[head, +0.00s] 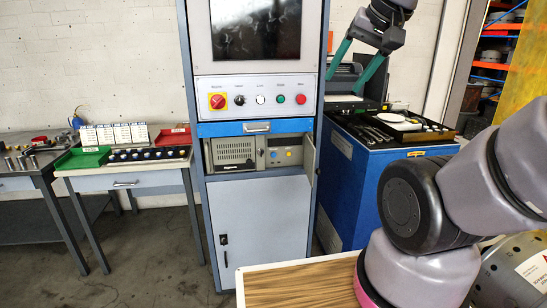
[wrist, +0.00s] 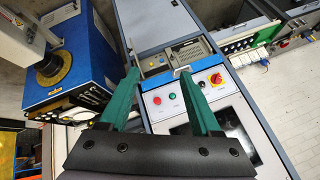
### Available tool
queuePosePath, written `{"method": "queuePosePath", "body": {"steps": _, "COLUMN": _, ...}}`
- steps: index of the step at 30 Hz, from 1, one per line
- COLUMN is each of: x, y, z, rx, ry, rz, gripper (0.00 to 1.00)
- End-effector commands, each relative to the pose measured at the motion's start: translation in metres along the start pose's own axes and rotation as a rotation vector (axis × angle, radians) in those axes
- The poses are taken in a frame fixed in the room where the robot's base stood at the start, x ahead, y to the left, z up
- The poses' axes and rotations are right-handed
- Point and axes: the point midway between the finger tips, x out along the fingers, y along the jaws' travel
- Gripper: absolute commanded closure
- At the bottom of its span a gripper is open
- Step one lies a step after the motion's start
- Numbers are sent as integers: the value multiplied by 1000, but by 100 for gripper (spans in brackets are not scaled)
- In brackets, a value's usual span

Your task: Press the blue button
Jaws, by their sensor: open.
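A tall grey control cabinet (head: 258,230) stands in the middle of the head view. Its open bay holds an instrument (head: 281,154) with small blue and yellow round buttons; the blue button (head: 273,155) is tiny here. My gripper (head: 343,85) has teal fingers, spread apart and empty, to the right of the cabinet's screen in the picture. In the wrist view my gripper (wrist: 159,72) is open over the cabinet front, which appears upside down.
The cabinet's panel (head: 257,97) carries a red-yellow switch, a black knob and white, green and red buttons. A small door (head: 311,158) stands open at the bay's right. A blue workbench (head: 352,190) is at right, a grey table (head: 125,178) at left, a wooden top (head: 300,285) in front.

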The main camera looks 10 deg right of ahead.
Motion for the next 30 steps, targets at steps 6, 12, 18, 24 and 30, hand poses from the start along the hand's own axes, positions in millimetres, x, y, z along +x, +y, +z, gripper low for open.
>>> {"method": "queuePosePath", "body": {"steps": 6, "x": 0, "y": 0, "z": 0, "rx": 0, "ry": 0, "rz": 0, "gripper": 36}}
{"method": "queuePosePath", "body": {"steps": 12, "x": 0, "y": 0, "z": 0, "rx": 0, "ry": 0, "rz": 0, "gripper": 85}}
{"method": "queuePosePath", "body": {"steps": 18, "x": 0, "y": 0, "z": 0, "rx": 0, "ry": 0, "rz": 0, "gripper": 100}}
{"method": "queuePosePath", "body": {"steps": 24, "x": 0, "y": 0, "z": 0, "rx": 0, "ry": 0, "rz": 0, "gripper": 100}}
{"method": "queuePosePath", "body": {"steps": 30, "x": 0, "y": 0, "z": 0, "rx": 0, "ry": 0, "rz": 0, "gripper": 100}}
